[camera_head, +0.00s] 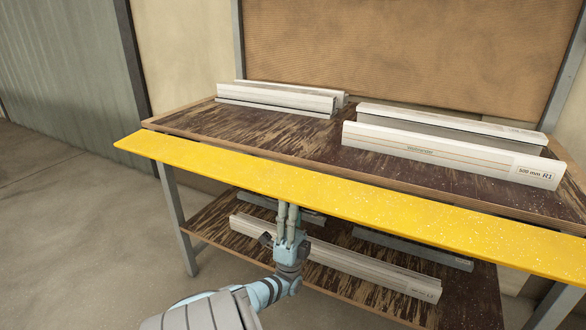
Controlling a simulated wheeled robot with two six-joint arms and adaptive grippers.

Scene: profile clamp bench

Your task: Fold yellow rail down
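The yellow rail (330,190) is a long flat bar running along the front edge of the bench, from the left corner out past the right edge of the picture. Its broad yellow face lies roughly level with the bench top. My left gripper (288,212) is below the rail's front edge, near the middle of the picture, with its fingers pointing up. The two fingers are close together, with nothing seen between them. Their tips reach the rail's lower edge in the picture; whether they touch it is unclear. My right gripper is not in view.
The bench top (190,122) carries white profiles, one group at the back left (275,97) and a labelled one at the right (440,152). The lower shelf (210,222) holds more profiles, including a long one (370,272) behind my gripper. Open floor lies left.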

